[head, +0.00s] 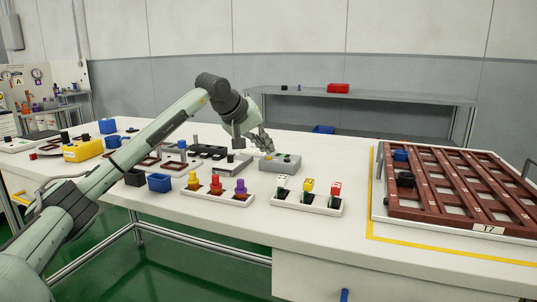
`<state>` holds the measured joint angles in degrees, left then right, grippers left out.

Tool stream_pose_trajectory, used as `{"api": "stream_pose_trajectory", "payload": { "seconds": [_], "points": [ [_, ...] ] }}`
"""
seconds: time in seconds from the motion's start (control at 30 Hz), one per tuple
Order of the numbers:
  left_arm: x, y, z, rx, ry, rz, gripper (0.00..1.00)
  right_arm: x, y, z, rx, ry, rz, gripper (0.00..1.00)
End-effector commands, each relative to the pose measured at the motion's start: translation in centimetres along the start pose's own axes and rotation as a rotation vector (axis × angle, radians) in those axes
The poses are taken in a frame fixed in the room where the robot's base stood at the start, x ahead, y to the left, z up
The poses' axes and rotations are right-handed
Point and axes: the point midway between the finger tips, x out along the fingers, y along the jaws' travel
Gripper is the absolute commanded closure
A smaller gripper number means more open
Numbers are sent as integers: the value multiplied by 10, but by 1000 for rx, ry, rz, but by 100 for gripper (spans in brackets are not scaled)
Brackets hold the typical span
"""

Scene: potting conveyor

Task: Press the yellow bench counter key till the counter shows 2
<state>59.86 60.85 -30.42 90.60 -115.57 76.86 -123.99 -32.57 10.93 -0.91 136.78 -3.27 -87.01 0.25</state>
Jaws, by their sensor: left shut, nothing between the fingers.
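A grey box (281,166), which looks like the bench counter, sits on the white bench near the middle of the head view. Small coloured parts show on its top, too small to make out well. My left gripper (268,151) is shut and empty, with its fingertips pointing down at the left part of the box top. The fingers cover part of that top. I cannot tell whether they touch the yellow key, and no counter number is readable. My right gripper is not in view.
White trays with coloured pieces (217,195) and dice-like blocks (307,201) stand in front of the box. A dark red slatted frame (450,190) lies at right. A yellow box (83,151) and blue bins (160,183) stand left. Bench between box and frame is clear.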

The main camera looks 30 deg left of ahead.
Motion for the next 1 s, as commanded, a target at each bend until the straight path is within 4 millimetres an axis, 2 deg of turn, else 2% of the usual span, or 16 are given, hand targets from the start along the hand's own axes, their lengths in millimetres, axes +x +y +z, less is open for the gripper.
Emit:
{"api": "stream_pose_trajectory", "payload": {
  "seconds": [0.03, 0.47, 1.0],
  "points": [
    [-4, 3, -3, 0, 1, 0, 100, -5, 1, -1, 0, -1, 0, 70],
    [-6, 4, -4, 0, 1, 1, 100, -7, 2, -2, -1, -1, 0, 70],
    [-39, 29, -29, 0, 1, 1, 100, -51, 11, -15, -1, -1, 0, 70]
  ]
}}
